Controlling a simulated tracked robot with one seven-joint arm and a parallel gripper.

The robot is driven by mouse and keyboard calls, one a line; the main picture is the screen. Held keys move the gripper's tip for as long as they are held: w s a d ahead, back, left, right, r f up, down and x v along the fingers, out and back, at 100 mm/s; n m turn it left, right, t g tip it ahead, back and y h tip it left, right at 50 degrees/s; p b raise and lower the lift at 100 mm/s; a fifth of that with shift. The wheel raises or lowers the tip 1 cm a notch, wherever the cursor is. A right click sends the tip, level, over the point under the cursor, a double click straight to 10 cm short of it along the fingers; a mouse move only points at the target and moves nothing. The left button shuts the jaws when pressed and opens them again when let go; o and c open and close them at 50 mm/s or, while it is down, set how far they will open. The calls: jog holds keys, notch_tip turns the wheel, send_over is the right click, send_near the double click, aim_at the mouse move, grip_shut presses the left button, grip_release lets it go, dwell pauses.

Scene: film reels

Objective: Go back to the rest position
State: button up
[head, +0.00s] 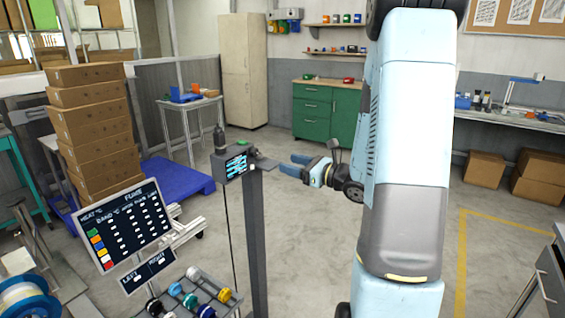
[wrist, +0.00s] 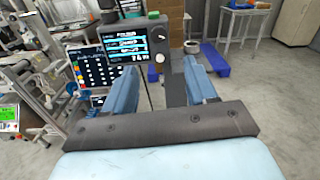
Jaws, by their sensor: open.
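My gripper (head: 290,165) is open and empty, held in the air in the middle of the head view. Its two blue fingers point left, toward a small dark device with a lit screen (head: 235,164) on a dark post (head: 257,240). A gap shows between the fingertips and the device in the head view. In the wrist view my gripper (wrist: 158,66) shows spread fingers with nothing between them, and the screen device (wrist: 134,42) stands beyond them. Several coloured reels (head: 189,287) sit on a low rack at the bottom of the head view.
A dark chart board (head: 125,222) stands left of the post, with a smaller left/right sign (head: 149,271) below. Stacked cartons (head: 92,125) and a blue pallet (head: 175,178) are farther left. A green cabinet (head: 327,112) stands behind. The floor right of the post is open.

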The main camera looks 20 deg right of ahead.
jog(key=shift+s+d, duration=0.25)
jog(key=shift+s, duration=0.1)
dwell(0.3)
jog(key=s+a+r+n+g, duration=0.2)
jog(key=s+a+n+g, duration=0.4)
jog(key=s+a+n, duration=0.2)
jog(key=s+a+r+n+g, duration=0.3)
jog(key=s+a+n+g, duration=0.3)
jog(key=s+a+n, duration=0.15)
jog(key=s+d+r+n+t+h, duration=0.3)
jog(key=s+d+r+n+h, duration=0.3)
jog(key=s+n+h, duration=0.4)
jog(key=shift+s+d+n+h, duration=0.3)
jog(key=shift+d+n, duration=0.45)
jog(key=shift+n, duration=0.4)
dwell(1.9)
